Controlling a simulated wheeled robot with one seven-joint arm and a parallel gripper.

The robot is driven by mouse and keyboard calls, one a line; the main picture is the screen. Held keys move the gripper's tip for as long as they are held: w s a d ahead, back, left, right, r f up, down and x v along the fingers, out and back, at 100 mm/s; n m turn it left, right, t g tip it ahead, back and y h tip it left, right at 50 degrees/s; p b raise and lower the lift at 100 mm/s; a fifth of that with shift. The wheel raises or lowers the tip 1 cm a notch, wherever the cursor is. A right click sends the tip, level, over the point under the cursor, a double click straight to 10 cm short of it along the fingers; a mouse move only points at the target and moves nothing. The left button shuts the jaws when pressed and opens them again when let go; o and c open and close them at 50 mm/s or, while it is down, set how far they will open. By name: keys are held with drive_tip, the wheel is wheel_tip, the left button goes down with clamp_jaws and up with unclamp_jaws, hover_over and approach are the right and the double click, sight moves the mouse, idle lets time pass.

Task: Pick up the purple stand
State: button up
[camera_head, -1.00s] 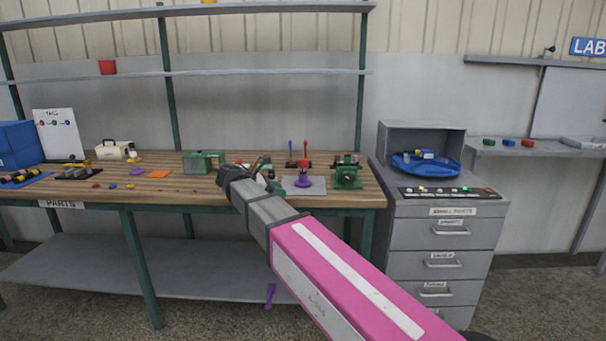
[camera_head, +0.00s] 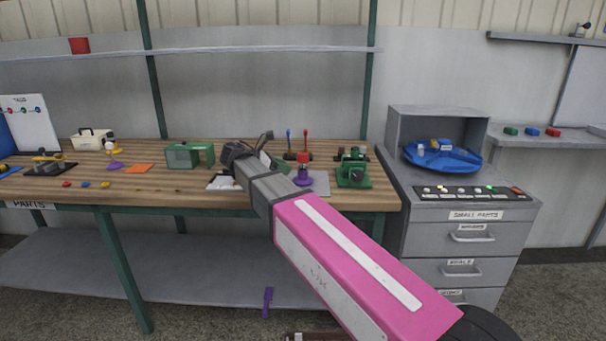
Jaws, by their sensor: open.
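A purple stand (camera_head: 302,181) with a flared base sits on a grey mat on the workbench, just right of my gripper in the picture, with a red piece on top of it. A smaller purple-based item (camera_head: 115,165) stands farther left on the bench. My gripper (camera_head: 268,138) is at the end of the pink and grey arm, over the bench's middle. It is open, and its dark fingers appear empty and apart from the purple stand. My arm hides part of the bench and the mat's left side.
Red and blue upright levers (camera_head: 305,140) stand behind the purple stand, and a green machine (camera_head: 353,170) is close on its right. A green box-like frame (camera_head: 190,155) is to the left. A grey drawer cabinet (camera_head: 470,225) stands right of the bench. A purple object (camera_head: 267,302) shows below the bench.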

sight(300, 180)
drive_tip(key=x, duration=0.7)
drive_tip(key=shift+w+d+f, duration=0.1)
drive_tip(key=shift+d+f, duration=0.05)
drive_tip(key=shift+f, duration=0.3)
drive_tip(key=c, duration=0.7)
